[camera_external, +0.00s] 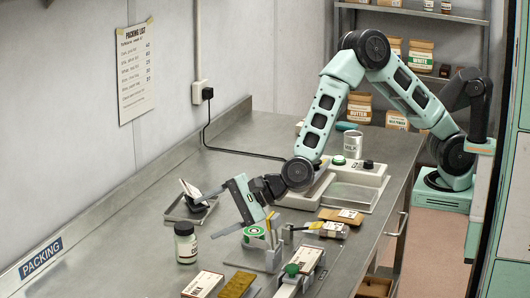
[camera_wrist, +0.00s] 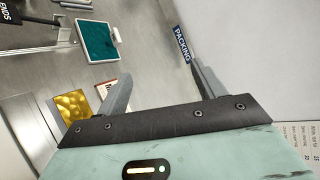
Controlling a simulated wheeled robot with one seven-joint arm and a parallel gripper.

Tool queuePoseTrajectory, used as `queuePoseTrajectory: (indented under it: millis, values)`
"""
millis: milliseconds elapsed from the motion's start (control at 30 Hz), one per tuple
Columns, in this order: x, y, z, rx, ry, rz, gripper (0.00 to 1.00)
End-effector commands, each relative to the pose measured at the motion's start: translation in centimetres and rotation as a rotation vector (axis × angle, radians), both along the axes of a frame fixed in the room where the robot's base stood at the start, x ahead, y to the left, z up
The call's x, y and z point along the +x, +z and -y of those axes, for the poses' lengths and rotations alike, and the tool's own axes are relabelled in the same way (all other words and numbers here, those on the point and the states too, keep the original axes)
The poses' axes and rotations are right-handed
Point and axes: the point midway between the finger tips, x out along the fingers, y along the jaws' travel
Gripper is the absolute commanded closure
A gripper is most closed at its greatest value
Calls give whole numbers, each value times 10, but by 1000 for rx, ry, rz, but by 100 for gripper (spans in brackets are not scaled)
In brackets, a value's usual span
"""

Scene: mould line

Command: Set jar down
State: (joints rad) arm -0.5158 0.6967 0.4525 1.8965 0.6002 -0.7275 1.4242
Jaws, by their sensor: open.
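A glass jar (camera_external: 186,246) with a dark lid and a pale label stands upright on the steel bench (camera_external: 135,235), at the left front of the external view. My gripper (camera_external: 206,216) is open, its two fingers pointing left, close to the jar and apparently above and to the right of it. Nothing shows between the fingers. I cannot make out the jar in the wrist view.
A small grey tray (camera_external: 180,213) with cards and a dark item lies behind the jar. A green-and-white roll (camera_external: 254,236) on a holder, a labelled box (camera_external: 203,284) and a gold packet (camera_external: 237,285) lie to the right. The bench's far left is bare along the wall.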

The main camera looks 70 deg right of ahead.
Motion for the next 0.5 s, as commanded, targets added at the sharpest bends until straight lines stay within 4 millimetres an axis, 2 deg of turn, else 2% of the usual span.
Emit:
queuePoseTrajectory:
  millis: [33,167,267,300,400,500]
  values:
    - [-22,11,8,-136,140,24,31]
    - [-88,17,41,-506,531,88,31]
    - [-142,14,86,-776,840,137,31]
    - [-164,12,108,-876,966,154,31]
    - [-214,6,165,-1089,1266,177,31]
    - [-255,2,218,-1232,1525,177,31]
